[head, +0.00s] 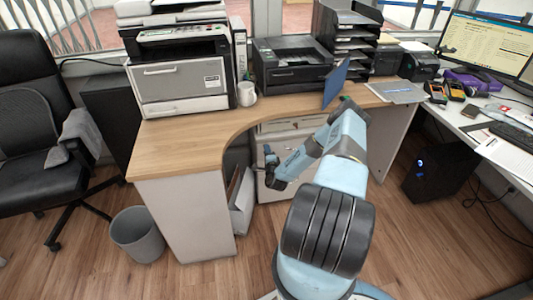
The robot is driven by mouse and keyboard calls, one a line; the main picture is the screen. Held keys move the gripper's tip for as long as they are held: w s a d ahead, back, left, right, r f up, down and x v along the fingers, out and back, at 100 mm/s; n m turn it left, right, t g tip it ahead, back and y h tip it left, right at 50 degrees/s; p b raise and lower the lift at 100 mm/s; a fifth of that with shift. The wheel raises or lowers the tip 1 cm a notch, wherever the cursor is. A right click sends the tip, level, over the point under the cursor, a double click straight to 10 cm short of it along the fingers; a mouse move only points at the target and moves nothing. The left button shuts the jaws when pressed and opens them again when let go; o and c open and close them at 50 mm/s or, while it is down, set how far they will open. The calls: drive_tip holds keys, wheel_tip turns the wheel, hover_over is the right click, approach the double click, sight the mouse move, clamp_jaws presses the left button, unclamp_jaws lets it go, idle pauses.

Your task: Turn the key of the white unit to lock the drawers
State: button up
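The white drawer unit (266,190) stands under the curved wooden desk and is partly hidden by my arm and the desk top. Its key and lock cannot be made out in the head view. My arm reaches in under the desk edge. My gripper (269,158) is a small dark shape in front of the unit's left part. I cannot tell whether it is open or shut, or whether it touches anything.
The wooden desk (190,147) overhangs the unit and carries printers, paper trays (350,40) and a white mug (247,94). A grey bin (137,236) and black chair (40,130) stand left. A black computer tower (437,172) stands right.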

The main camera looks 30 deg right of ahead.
drive_tip(key=shift+c, duration=0.4)
clamp_jaws()
drive_tip(key=shift+f+n, duration=0.1)
drive_tip(key=shift+n, duration=0.3)
drive_tip(key=n, duration=1.7)
drive_tip(key=shift+s+f, duration=0.1)
drive_tip(key=shift+s, duration=0.05)
drive_tip(key=shift+n, duration=0.4)
